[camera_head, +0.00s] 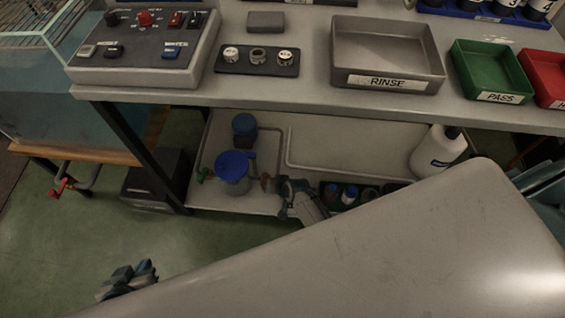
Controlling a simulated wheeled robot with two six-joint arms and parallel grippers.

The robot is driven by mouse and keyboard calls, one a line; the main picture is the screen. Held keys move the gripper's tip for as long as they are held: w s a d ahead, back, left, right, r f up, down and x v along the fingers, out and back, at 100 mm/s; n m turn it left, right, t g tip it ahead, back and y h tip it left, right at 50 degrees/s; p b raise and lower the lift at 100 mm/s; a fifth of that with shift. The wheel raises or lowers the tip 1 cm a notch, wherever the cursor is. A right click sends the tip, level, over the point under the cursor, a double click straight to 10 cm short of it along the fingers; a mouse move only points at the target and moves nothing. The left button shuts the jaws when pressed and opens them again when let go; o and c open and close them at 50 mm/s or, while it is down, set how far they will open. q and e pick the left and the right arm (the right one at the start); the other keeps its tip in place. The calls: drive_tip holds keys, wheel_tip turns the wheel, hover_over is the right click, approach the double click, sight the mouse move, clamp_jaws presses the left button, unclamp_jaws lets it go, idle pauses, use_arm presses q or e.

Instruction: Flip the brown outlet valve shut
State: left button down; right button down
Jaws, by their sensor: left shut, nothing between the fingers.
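The brown outlet valve (266,183) is a small brown handle on the right side of a blue-topped vessel (232,170) on the lower shelf. A green valve (205,174) sits on the vessel's left side. My left gripper (284,188) is just right of the brown valve, low over the shelf, shut and empty. It is close to the valve, but I cannot tell whether they touch. The large grey link of my arm covers the lower right of the view.
A smaller blue-topped vessel (244,125) and thin pipes stand behind. A rack of small bottles (349,196) is right of my gripper, and a white bottle (437,150) farther right. The tabletop (300,98) overhangs the shelf. A table leg (140,150) stands left.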

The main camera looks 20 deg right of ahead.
use_arm(q)
drive_tip(key=shift+a+r, duration=0.2)
drive_tip(key=shift+r, duration=0.05)
use_arm(e)
drive_tip(key=shift+a, duration=0.3)
drive_tip(key=shift+s+a, duration=0.1)
drive_tip(key=shift+a, duration=0.1)
use_arm(q)
drive_tip(key=shift+s, duration=0.1)
use_arm(e)
drive_tip(key=shift+s, duration=0.1)
